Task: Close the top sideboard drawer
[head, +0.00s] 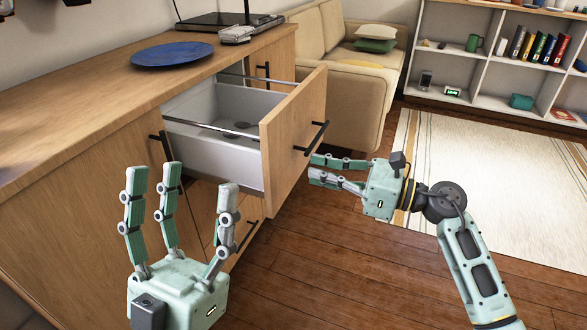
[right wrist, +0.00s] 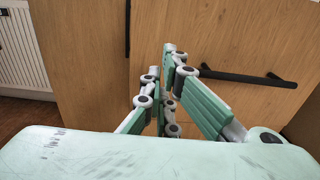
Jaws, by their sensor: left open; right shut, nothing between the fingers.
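The top sideboard drawer (head: 293,125) is pulled well out, with its grey inside showing and its wooden front facing right. Its dark bar handle (head: 317,138) is on that front. My right gripper (head: 312,168) is shut and empty, its fingers pointing left close to the lower part of the drawer front, below the handle; I cannot tell whether they touch. In the right wrist view the fingers (right wrist: 165,70) are close together before wooden panels, left of a dark bar handle (right wrist: 248,76). My left gripper (head: 181,180) is open and empty, fingers up, in front of the sideboard, left of the drawer.
The wooden sideboard (head: 80,120) carries a blue plate (head: 172,54) and a dark stand (head: 228,22). A beige sofa (head: 365,95) stands behind the drawer. A white shelf (head: 450,75) and a pale rug (head: 480,170) are further back. Wooden floor is clear between the arms.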

